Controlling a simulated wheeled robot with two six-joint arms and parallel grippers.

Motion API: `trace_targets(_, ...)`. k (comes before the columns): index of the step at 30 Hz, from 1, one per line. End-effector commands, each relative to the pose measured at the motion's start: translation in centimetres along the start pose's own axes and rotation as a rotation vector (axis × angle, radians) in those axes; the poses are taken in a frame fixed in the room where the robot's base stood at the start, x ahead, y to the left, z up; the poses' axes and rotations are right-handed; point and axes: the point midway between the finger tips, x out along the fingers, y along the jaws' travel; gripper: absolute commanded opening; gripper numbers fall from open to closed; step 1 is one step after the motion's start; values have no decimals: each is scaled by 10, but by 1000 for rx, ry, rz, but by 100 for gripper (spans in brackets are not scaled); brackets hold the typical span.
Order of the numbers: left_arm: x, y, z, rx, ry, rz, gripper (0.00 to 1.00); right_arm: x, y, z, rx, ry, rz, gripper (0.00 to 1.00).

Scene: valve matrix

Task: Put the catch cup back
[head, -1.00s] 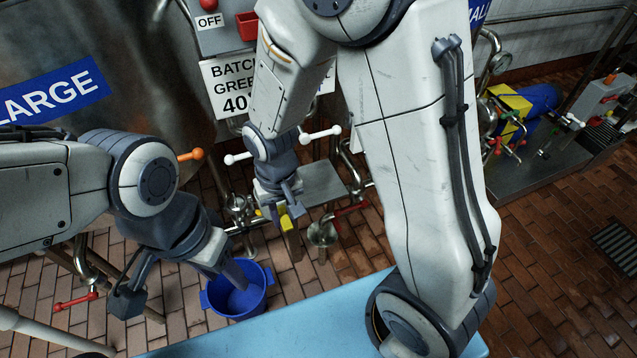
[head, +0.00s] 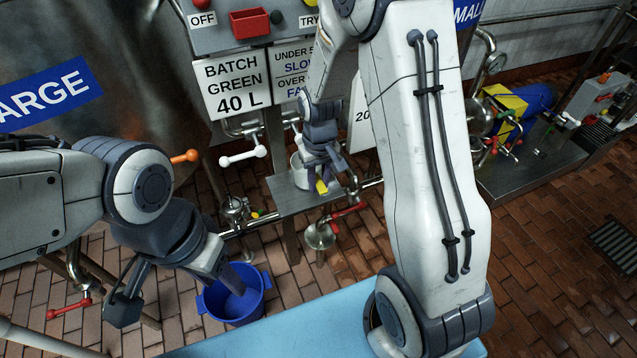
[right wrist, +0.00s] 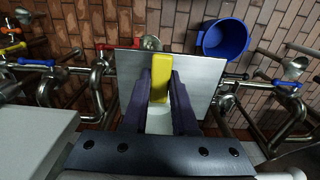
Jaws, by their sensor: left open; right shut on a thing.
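The catch cup (head: 299,172) looks like a pale cup with a yellow handle (head: 321,187). My right gripper (head: 322,178) is shut on the handle, over the steel shelf (head: 290,203). In the right wrist view the yellow handle (right wrist: 161,78) shows between the fingers, with the pale cup body (right wrist: 159,120) nearer the palm and the shelf (right wrist: 203,82) behind. The fingers hide part of the cup; I cannot tell whether it touches the shelf. My left gripper (head: 234,279) is open, its visible finger overlapping the blue bucket (head: 248,312).
Pipes and a red-handled valve (head: 347,213) run beside and below the shelf. A white-handled valve (head: 243,157) is left of it, under the batch sign (head: 236,86). A light-blue surface (head: 300,325) lies in front. Brick floor is open at the right.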

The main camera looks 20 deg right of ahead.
Motion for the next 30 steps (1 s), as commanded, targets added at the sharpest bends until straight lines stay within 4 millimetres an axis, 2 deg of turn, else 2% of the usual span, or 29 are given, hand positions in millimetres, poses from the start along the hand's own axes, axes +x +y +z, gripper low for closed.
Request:
trace_targets(11, 2, 0, 0, 0, 0, 0, 50, 6, 0, 0, 0, 1, 0, 0)
trace_targets(12, 2, 0, 0, 0, 0, 0, 50, 6, 0, 0, 0, 1, 0, 34)
trace_targets(14, 2, 0, 0, 0, 0, 0, 50, 6, 0, 0, 0, 1, 0, 56)
trace_targets(24, 1, 0, 0, 0, 0, 0, 50, 4, 0, 0, 0, 3, 0, 56)
trace_targets(26, -1, 0, 0, 0, 0, 0, 50, -1, 0, -1, 0, 4, 0, 56)
trace_targets(30, -7, 0, 0, 0, 0, 0, 50, -22, 0, -2, 0, 7, 0, 56)
